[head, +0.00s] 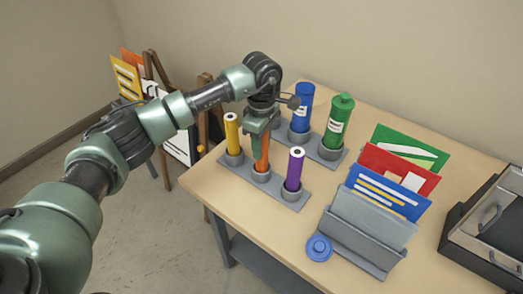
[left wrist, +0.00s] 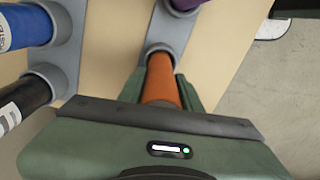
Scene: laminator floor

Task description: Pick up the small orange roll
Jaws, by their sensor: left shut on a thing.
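The small orange roll (head: 262,158) stands upright in the middle cup of the front grey holder (head: 278,189) on the table. My left gripper (head: 261,138) is above the cup with its fingers on either side of the roll's upper part, shut on it. In the left wrist view the orange roll (left wrist: 161,82) runs from the gripper (left wrist: 165,92) down into its grey cup. The roll's top end is hidden by the gripper. My right gripper is in neither view.
A yellow roll (head: 232,134) and a purple roll (head: 294,170) stand in the cups on either side. Behind are a blue tube (head: 302,108) and a green tube (head: 338,121). A grey file rack (head: 360,242) and a blue cap (head: 319,248) are at the front right.

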